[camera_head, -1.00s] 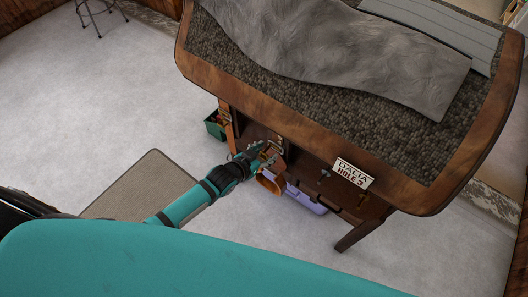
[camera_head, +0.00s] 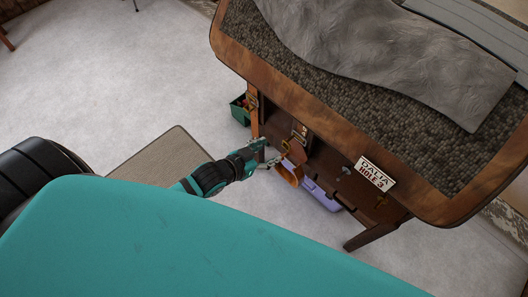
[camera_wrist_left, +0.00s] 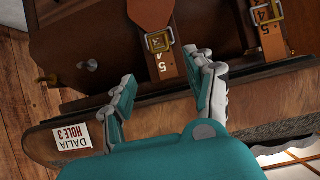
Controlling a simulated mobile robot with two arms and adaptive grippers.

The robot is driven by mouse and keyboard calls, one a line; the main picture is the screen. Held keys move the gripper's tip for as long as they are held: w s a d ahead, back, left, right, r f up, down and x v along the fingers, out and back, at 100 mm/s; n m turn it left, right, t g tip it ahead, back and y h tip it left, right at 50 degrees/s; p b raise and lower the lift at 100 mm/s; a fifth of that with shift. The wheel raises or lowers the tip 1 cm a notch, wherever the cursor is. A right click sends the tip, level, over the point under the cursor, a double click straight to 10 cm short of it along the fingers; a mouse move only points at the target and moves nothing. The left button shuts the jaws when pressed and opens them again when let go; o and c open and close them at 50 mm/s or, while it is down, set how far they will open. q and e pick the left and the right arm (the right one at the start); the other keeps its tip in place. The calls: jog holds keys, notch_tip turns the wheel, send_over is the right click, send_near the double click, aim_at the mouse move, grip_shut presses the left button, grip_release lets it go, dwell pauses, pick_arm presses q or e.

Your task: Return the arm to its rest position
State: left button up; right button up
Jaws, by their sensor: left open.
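My left gripper (camera_head: 268,158) is open and empty, in front of the wooden stand's side in the head view. Its two fingers (camera_wrist_left: 165,88) are spread apart in the left wrist view, with nothing between them. Beyond them is a brown leather strap (camera_wrist_left: 150,14) with a brass buckle (camera_wrist_left: 160,42) marked 5, apart from the fingers. Most of my left forearm is hidden behind my teal body. My right gripper is not in view.
The stand has a wide padded top (camera_head: 300,75) with a wooden rim overhanging the gripper's area. A DALIA HOLE 3 sign (camera_head: 375,174) hangs on its side. A green box (camera_head: 240,111) and a purple case (camera_head: 322,196) are on the floor below.

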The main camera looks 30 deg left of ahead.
pick_arm(q)
jog(key=shift+s+a+r, duration=0.15)
jog(key=shift+s+r, duration=0.15)
jog(key=shift+s, duration=0.15)
jog(key=s+a+f+n+g+y+b, duration=0.15)
jog(key=s+f, duration=0.25)
jog(key=f, duration=0.6)
jog(key=s+a+f+g+y+b, duration=0.1)
jog(key=s+a+f+g, duration=0.2)
jog(key=f, duration=0.6)
jog(key=s+a+f+g+y+b, duration=0.1)
jog(key=s+a+f, duration=0.3)
jog(key=f, duration=0.6)
jog(key=s+d+f+g, duration=0.1)
jog(key=s+f, duration=0.3)
jog(key=s, duration=0.3)
jog(key=s+d+f+g+b, duration=0.1)
jog(key=s+f+g, duration=0.1)
jog(key=s+f, duration=0.3)
jog(key=s+d+f+g, duration=0.1)
jog(key=s+f, duration=0.3)
jog(key=s, duration=0.7)
jog(key=shift+d+f+g+y+b, duration=0.2)
jog(key=shift+f+g+y+b, duration=0.15)
jog(key=shift+w, duration=0.1)
